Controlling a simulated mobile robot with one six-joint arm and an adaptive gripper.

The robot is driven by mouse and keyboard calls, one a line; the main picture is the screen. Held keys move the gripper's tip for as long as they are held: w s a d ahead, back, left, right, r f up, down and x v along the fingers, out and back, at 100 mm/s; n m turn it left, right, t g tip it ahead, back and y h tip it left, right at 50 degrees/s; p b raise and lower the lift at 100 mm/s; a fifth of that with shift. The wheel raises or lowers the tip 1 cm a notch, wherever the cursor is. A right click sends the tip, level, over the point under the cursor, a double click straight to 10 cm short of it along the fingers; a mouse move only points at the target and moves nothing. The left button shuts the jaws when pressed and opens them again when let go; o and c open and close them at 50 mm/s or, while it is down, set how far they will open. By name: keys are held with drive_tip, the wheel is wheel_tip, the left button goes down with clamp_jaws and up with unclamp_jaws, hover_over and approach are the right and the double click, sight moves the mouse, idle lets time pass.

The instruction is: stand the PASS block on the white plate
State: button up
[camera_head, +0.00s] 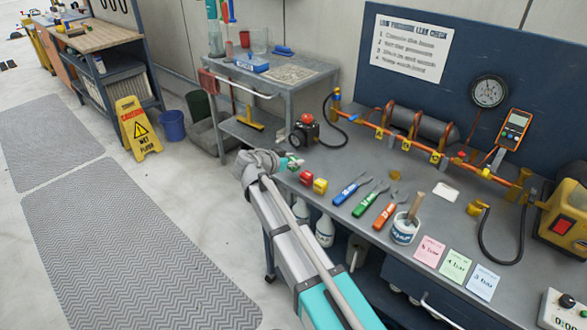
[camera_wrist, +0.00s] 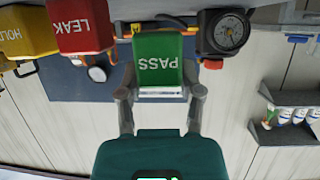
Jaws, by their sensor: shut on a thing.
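The green PASS block (camera_wrist: 158,60) is between the fingers of my gripper (camera_wrist: 160,92) in the wrist view, its lettering upside down there. The gripper is shut on it. I cannot tell whether the block touches the bench. The white plate (camera_head: 446,191) lies flat and bare on the bench, well to the right, below the orange pipe.
The red LEAK block (camera_head: 306,177) and yellow HOLD block (camera_head: 320,186) stand just right of my gripper. Blue, green and orange wrenches (camera_head: 366,199) and a white pot (camera_head: 405,228) lie farther right. A round gauge device (camera_head: 304,133) stands behind. Cards lie at front right.

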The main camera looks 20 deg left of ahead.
drive_tip(key=shift+f+b, duration=0.95)
drive_tip(key=shift+f, duration=0.25)
drive_tip(key=shift+f, duration=0.15)
drive_tip(key=o, duration=1.1)
drive_tip(key=shift+s, duration=0.1)
drive_tip(key=shift+p+v, duration=2.55)
drive_tip(key=shift+v, duration=4.3)
